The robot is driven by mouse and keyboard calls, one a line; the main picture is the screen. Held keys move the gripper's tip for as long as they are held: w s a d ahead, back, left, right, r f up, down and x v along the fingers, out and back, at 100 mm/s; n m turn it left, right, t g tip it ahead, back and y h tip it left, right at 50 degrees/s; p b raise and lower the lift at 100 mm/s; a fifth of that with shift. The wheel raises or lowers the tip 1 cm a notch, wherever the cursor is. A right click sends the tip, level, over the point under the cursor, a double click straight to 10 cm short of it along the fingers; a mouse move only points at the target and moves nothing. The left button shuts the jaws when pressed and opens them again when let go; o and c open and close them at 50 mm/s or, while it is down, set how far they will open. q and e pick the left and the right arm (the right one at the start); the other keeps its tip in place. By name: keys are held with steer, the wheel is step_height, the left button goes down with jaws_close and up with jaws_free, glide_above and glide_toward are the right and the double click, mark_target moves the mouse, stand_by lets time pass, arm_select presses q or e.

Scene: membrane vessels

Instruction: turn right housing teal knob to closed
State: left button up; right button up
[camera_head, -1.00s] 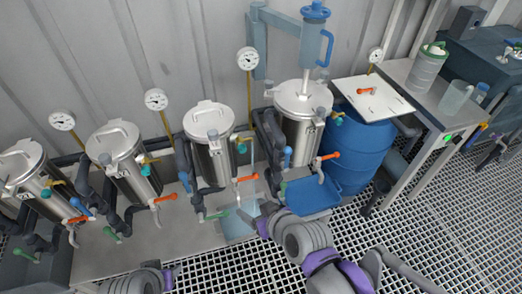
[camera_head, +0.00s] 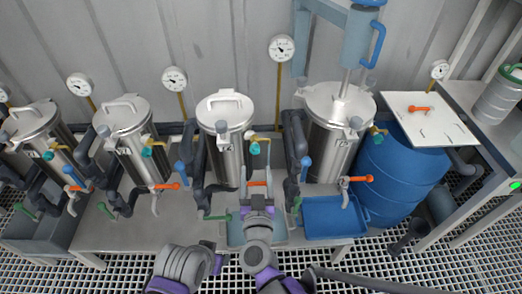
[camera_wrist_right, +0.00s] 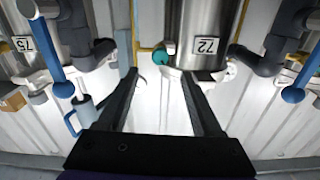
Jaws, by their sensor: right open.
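Several steel housings stand in a row, each with a teal knob at its front. The far-right housing (camera_head: 335,130) has a teal knob (camera_head: 377,130) on its right side. The housing to its left (camera_head: 228,135) has another teal knob (camera_head: 254,149), also in the right wrist view (camera_wrist_right: 160,57). My right gripper (camera_head: 256,168) points at this second knob, its two fingers apart and empty. In the wrist view the knob shows between and just beyond the fingertips (camera_wrist_right: 158,75); contact cannot be told. My left arm is at the bottom; its fingers are not clear.
Orange-handled valves (camera_head: 357,179), grey pipes and blue handles crowd the fronts of the housings. A blue tray (camera_head: 333,216) sits low at the right, beside a blue barrel (camera_head: 400,170). A white board (camera_head: 430,118) lies on the barrel. Pressure gauges (camera_head: 281,48) stand behind.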

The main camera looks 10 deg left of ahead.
mark_target(255, 151)
steer(key=x, duration=0.9)
jaws_close()
